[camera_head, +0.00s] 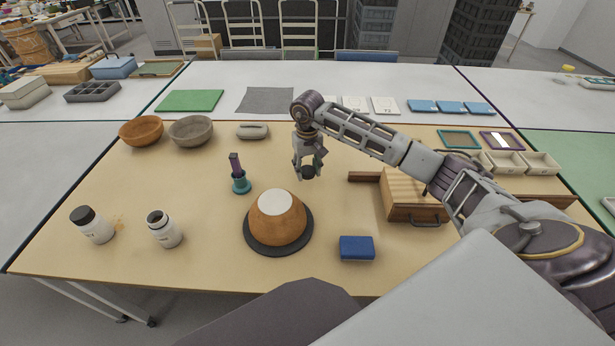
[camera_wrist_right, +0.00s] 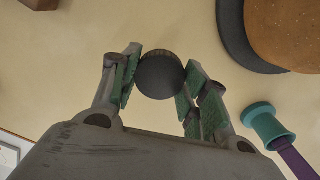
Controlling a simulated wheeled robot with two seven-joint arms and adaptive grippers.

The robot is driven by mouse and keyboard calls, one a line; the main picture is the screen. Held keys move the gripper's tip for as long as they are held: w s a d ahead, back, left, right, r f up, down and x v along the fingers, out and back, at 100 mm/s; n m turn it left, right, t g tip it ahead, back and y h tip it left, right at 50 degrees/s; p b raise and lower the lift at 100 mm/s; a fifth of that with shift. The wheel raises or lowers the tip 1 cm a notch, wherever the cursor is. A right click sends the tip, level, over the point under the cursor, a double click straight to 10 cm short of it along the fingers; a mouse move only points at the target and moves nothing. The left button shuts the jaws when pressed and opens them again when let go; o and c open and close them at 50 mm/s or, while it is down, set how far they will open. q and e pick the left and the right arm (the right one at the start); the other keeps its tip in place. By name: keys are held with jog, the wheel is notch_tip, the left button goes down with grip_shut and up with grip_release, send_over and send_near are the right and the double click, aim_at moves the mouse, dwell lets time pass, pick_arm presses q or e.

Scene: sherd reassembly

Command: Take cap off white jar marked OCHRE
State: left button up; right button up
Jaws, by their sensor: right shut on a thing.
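My right gripper (camera_head: 307,170) is shut on a round black cap (camera_head: 308,172), held above the table behind the bowl. In the right wrist view the cap (camera_wrist_right: 160,75) sits between the two green-padded fingers of the gripper (camera_wrist_right: 158,82). Two white jars stand at the front left of the table. The left jar (camera_head: 98,231) has a dark cap on. The right jar (camera_head: 166,235) shows an open mouth with a dark rim and no cap. Their labels are too small to read, so I cannot tell which is marked OCHRE. My left gripper is not in view.
A brown bowl with a white top (camera_head: 277,222) sits on a dark round base. Nearby are a teal stand with a purple tool (camera_head: 240,184), a blue block (camera_head: 357,248) and a wooden drawer box (camera_head: 408,200). Two bowls stand back left. The table between jars and bowl is clear.

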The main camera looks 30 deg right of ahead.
aim_at(308, 170)
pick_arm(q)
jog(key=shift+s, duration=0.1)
pick_arm(e)
jog(key=shift+f, duration=0.1)
jog(key=shift+f, duration=1.2)
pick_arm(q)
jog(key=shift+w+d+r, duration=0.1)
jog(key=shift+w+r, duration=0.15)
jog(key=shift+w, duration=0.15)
pick_arm(e)
jog(key=shift+f, duration=0.55)
jog(key=shift+f, duration=0.1)
jog(key=o, duration=1.1)
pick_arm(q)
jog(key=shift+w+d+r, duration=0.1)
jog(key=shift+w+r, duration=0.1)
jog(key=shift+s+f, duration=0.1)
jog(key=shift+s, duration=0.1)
